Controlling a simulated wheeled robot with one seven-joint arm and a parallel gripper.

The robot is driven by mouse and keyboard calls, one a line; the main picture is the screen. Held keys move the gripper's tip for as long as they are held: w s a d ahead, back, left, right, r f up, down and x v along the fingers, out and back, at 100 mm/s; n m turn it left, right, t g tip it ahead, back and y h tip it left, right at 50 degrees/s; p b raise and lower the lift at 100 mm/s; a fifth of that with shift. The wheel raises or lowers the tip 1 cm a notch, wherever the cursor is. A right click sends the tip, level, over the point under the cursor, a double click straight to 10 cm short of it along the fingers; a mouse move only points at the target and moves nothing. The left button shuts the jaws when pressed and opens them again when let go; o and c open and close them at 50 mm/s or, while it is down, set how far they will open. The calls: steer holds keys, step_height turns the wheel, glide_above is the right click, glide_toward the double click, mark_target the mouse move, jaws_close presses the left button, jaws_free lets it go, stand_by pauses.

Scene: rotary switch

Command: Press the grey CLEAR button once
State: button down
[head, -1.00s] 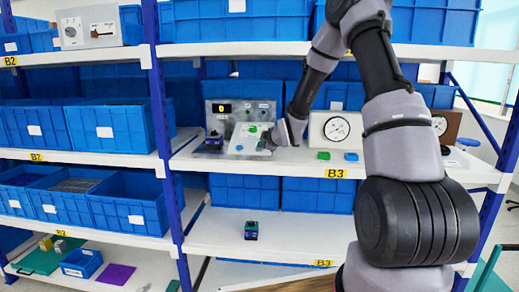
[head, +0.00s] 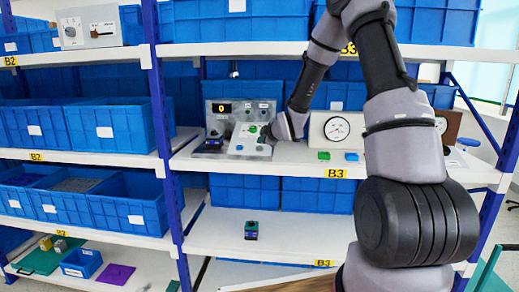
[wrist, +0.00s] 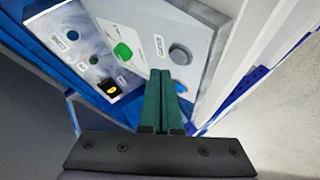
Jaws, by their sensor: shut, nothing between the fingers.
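The white sloped control box (head: 240,147) stands on the middle shelf. In the wrist view its face (wrist: 140,17) carries a round green button (wrist: 123,51) and a round grey button (wrist: 180,54) with a label beside it that appears to read CLEAR. My gripper (wrist: 161,73) is shut and empty, its green fingers together. In that view the fingertips are just below and left of the grey button; I cannot tell whether they touch the box. In the head view my gripper (head: 272,132) is at the box's right side, its fingertips hard to make out.
A grey panel (head: 264,107) with a display (head: 225,107) showing 0 stands behind the box. Blue bins fill the shelves around.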

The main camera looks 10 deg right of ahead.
steer(key=r, duration=0.1)
steer(key=s+r, duration=0.1)
steer(key=r, duration=0.2)
steer(key=shift+s+a, duration=0.3)
stand_by(0.4)
steer(key=s+d+r+m+g+h, duration=0.1)
steer(key=s+d+r+m, duration=0.25)
steer(key=s+r, duration=0.3)
steer(key=s+d+r+m+g+h, duration=0.1)
steer(key=s+d+r+m, duration=0.1)
steer(key=s+r+m, duration=0.5)
steer(key=s+r+m+g+y, duration=0.1)
steer(key=s+r+m+g, duration=0.2)
steer(key=s, duration=2.2)
steer(key=m, duration=0.5)
steer(key=shift+m, duration=0.35)
